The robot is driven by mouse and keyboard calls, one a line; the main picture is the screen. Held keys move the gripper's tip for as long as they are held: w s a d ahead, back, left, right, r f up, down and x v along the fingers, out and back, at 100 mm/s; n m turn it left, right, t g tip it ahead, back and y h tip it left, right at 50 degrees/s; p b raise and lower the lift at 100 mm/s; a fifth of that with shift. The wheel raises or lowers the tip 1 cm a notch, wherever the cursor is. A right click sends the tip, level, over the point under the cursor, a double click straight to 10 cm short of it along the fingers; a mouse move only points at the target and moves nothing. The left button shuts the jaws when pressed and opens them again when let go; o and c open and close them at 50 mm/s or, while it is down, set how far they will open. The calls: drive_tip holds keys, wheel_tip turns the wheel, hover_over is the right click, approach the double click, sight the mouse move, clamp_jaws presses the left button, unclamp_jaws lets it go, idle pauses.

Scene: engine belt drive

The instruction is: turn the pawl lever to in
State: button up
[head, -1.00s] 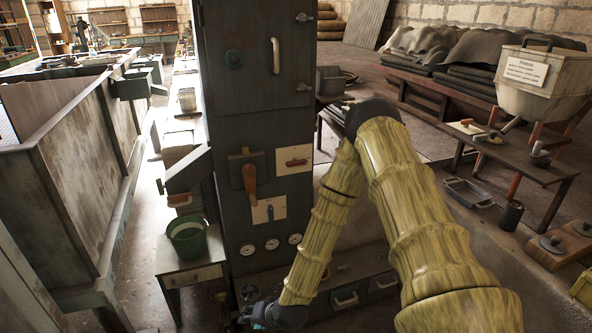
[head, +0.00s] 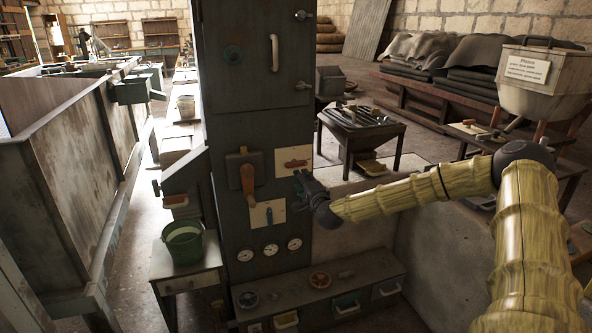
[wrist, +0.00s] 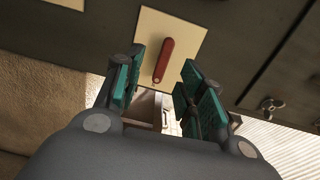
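A short red lever (head: 295,163) lies nearly level on a cream plate (head: 283,170) on the dark cabinet's front. The wrist view shows this red lever (wrist: 164,60) beyond and between my fingertips. My gripper (head: 301,188) is just in front of the cabinet, below and right of the red lever. In the wrist view my gripper (wrist: 158,85) is open, its teal pads apart with nothing between them. A blue lever (head: 269,214) on another cream plate is lower left. An orange-handled lever (head: 248,180) is farther left. I cannot read which one is the pawl lever.
The dark cabinet (head: 255,110) stands upright, with gauges (head: 270,250) below the levers. A low bench with drawers (head: 320,285) runs along its foot. A green bucket (head: 184,245) stands on a small table to the left.

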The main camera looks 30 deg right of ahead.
sight(296, 165)
drive_tip(key=shift+m+h, duration=0.3)
drive_tip(key=x, duration=0.3)
drive_tip(key=d+x, duration=0.1)
drive_tip(key=x, duration=0.3)
drive_tip(key=r+x, duration=0.1)
drive_tip(key=x, duration=0.3)
drive_tip(key=shift+s+d, duration=0.1)
drive_tip(key=shift+d, duration=0.1)
clamp_jaws()
